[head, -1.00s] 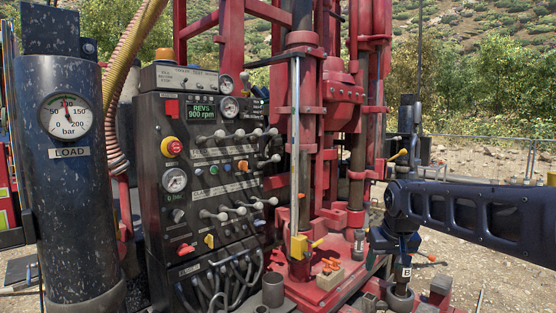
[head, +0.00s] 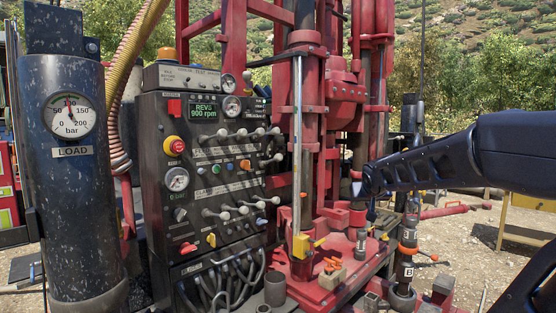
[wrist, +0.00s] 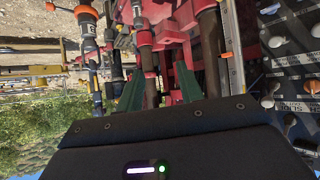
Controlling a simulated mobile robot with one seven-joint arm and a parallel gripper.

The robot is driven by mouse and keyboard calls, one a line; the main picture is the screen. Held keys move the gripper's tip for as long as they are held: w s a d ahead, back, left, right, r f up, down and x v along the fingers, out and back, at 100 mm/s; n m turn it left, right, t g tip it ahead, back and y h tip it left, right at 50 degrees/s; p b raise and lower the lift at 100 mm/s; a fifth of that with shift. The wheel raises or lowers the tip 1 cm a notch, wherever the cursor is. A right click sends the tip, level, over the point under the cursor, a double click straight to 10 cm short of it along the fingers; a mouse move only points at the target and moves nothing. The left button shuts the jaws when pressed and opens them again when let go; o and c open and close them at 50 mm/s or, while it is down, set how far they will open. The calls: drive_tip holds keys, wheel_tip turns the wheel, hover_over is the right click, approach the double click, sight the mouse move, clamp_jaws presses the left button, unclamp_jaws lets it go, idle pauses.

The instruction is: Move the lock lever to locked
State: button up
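The control panel (head: 205,170) carries several ball-ended levers, a yellow handle (head: 211,239) and a red handle (head: 188,248); I cannot tell which control is the lock lever or read its labels. Panel knobs also show at the right edge of the wrist view (wrist: 290,80). My gripper (wrist: 158,90) shows in the wrist view as two green fingers, spread apart with nothing visibly held. A dark rod passes behind the gap. In the head view my arm reaches in from the right to in front of the red rig; the fingers cannot be made out there.
The red drill rig (head: 330,110) stands right of the panel. A dark pipe with orange bands (head: 406,245) stands upright below my arm. A dark gauge cylinder (head: 70,190) is at left. Hoses (head: 225,280) hang below the panel. A yellow table (head: 530,203) stands at right.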

drive_tip(key=w+a+r+n+t+y, duration=0.1)
drive_tip(key=w+a+r+t, duration=0.2)
drive_tip(key=w, duration=0.5)
drive_tip(key=n+y, duration=0.6)
drive_tip(key=y, duration=0.6)
approach(281, 158)
drive_tip(key=x, duration=1.1)
drive_tip(key=shift+w+a, duration=0.25)
drive_tip(key=shift+a, duration=0.1)
drive_tip(key=shift+f, duration=0.1)
clamp_jaws()
